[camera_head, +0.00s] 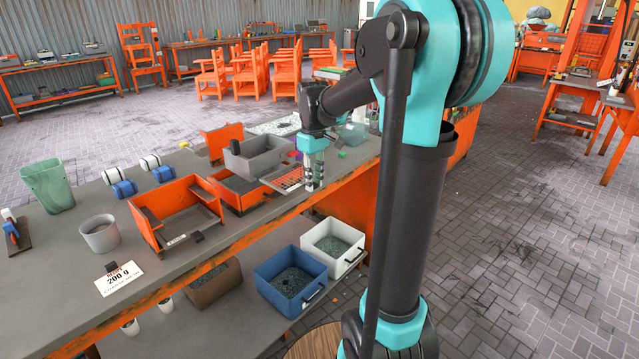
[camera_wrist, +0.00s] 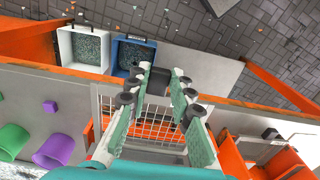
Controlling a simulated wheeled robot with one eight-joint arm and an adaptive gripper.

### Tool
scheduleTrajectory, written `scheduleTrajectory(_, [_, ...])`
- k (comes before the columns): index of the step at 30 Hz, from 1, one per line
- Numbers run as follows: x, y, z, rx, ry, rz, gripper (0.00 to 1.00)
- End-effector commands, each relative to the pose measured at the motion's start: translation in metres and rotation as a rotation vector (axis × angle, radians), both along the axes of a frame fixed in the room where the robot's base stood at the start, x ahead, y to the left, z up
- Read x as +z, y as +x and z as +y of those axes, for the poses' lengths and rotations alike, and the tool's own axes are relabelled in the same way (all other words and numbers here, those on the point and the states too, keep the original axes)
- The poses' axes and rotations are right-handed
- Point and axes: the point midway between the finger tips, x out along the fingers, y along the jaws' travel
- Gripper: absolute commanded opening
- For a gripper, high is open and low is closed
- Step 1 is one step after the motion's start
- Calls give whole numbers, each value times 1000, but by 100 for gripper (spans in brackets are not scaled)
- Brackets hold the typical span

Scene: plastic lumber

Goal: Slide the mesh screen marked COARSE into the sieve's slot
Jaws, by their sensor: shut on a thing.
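The pale mesh screen (camera_head: 285,179) is at the right end of the orange sieve (camera_head: 238,192), over the bench. I cannot tell whether its edge is inside the slot. In the wrist view the screen's white grid (camera_wrist: 147,128) lies between and below the fingers. My gripper (camera_head: 314,184) is shut on the screen's dark handle part; in the wrist view the gripper (camera_wrist: 161,76) has a dark block (camera_wrist: 160,82) between its fingertips. No COARSE mark is readable.
An open orange box (camera_head: 177,213) stands left of the sieve. Blue (camera_head: 291,283) and white (camera_head: 333,247) bins of granules sit on the lower shelf. A purple cup (camera_wrist: 54,150) and a green cup (camera_wrist: 13,139) stand near the gripper. A 200 g card (camera_head: 120,278) lies at the bench front.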

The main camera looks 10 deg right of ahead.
Motion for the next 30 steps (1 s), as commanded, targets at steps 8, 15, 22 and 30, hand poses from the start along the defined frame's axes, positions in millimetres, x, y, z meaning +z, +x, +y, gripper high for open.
scheduleTrajectory(8, [0,14,10,1,0,0,0])
scheduleTrajectory(15, [0,17,12,0,0,0,0])
scheduleTrajectory(22, [0,16,12,0,0,0,0])
scheduleTrajectory(30, [0,16,12,0,0,0,0])
